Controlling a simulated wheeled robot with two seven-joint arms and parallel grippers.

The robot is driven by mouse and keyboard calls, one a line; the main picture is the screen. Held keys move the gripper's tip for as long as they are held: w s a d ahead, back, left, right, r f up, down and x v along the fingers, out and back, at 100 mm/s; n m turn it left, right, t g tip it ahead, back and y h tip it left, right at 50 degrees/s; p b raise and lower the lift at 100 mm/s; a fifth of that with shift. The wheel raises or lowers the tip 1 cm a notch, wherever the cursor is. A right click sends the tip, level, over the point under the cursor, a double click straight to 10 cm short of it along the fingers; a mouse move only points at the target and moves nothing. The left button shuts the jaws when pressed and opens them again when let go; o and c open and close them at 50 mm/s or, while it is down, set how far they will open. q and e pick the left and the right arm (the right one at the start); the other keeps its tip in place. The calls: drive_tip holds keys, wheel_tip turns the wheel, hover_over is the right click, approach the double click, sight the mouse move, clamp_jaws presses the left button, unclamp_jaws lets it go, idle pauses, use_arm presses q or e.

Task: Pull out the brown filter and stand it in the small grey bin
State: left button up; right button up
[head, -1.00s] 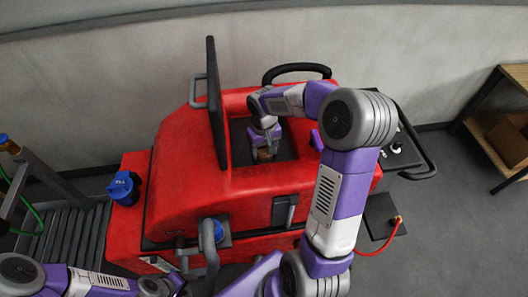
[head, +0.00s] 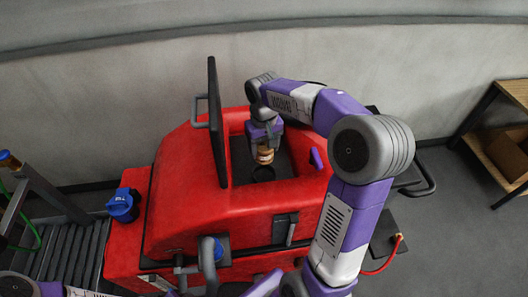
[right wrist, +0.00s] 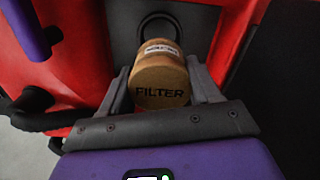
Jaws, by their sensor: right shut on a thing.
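The brown filter (head: 265,155) is a short cylinder with a white label band, held above a round dark socket (head: 263,174) inside the red machine's open well. In the right wrist view the filter (right wrist: 160,85) shows the word FILTER on its end, with the dark opening (right wrist: 160,28) beyond it. My right gripper (head: 265,146) is shut on the filter, one finger on each side of it. My left gripper is out of the picture; only part of my left arm shows at the lower left. I see no small grey bin in these views.
The red scrubber (head: 185,210) has its dark lid panel (head: 215,120) standing upright left of the well. A purple handle (head: 316,158) is at the well's right side. A blue cap (head: 123,205) sits at the left. A wooden shelf (head: 512,95) stands at the far right.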

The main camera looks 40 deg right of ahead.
sight(264, 144)
drive_tip(key=shift+r+p, duration=0.9)
drive_tip(key=shift+r, duration=0.2)
idle(0.6)
drive_tip(key=shift+r+p, duration=2.05)
drive_tip(key=shift+r, duration=0.3)
